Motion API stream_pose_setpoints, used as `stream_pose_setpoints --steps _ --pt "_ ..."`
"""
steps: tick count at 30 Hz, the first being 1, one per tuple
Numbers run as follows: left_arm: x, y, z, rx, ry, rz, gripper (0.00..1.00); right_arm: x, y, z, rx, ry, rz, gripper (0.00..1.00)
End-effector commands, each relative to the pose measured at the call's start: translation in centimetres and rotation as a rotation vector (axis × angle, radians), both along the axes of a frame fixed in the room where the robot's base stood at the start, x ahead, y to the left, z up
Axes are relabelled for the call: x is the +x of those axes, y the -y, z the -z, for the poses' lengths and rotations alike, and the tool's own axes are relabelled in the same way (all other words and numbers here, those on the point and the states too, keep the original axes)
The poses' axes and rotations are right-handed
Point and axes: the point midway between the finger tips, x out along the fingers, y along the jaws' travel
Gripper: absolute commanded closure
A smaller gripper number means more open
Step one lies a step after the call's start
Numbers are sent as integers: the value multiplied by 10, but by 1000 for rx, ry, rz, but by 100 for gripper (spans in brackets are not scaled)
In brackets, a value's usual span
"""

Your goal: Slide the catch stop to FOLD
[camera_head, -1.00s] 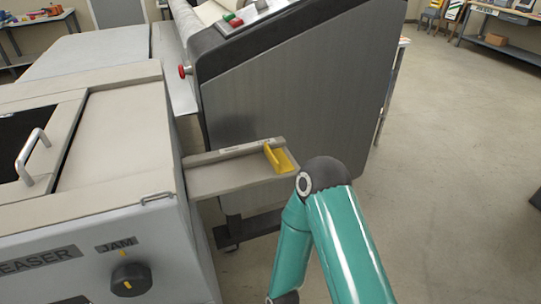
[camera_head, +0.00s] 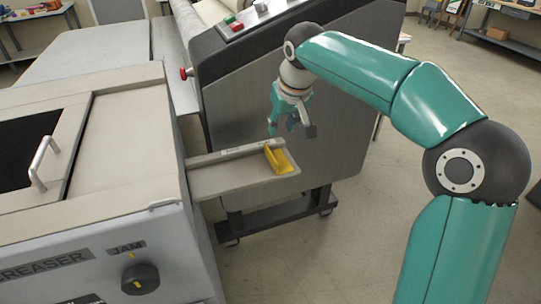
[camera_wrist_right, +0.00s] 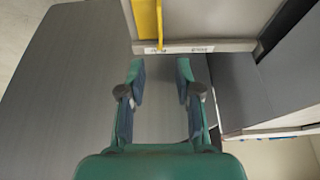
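The catch stop is a yellow angled piece (camera_head: 278,159) near the right, outer end of a beige catch tray (camera_head: 228,182) that sticks out from the creaser. A strip with small labels, too small to read, runs along the tray's back rail. My right gripper (camera_head: 282,130) hangs just behind and above that rail, pointing down. In the right wrist view its fingers (camera_wrist_right: 160,85) are apart with nothing between them. The yellow stop (camera_wrist_right: 147,22) and the labelled rail (camera_wrist_right: 190,48) lie just beyond the fingertips there. My left gripper is not in view.
The grey creaser (camera_head: 75,240) with a jam knob (camera_head: 140,279) and a handled lid stands at the left. A dark grey machine (camera_head: 235,95) with a red knob and red and green buttons stands behind the tray. Open floor lies at the right.

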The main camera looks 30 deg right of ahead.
Motion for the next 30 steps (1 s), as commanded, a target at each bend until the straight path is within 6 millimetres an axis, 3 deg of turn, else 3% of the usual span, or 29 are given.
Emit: stream_pose_setpoints --steps 8,21,30 --pt "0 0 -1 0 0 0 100 13 4 34 0 -4 2 67" --pt "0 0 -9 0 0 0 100 48 12 120 1 -3 0 67" --pt "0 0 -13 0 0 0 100 61 14 150 1 0 0 67"
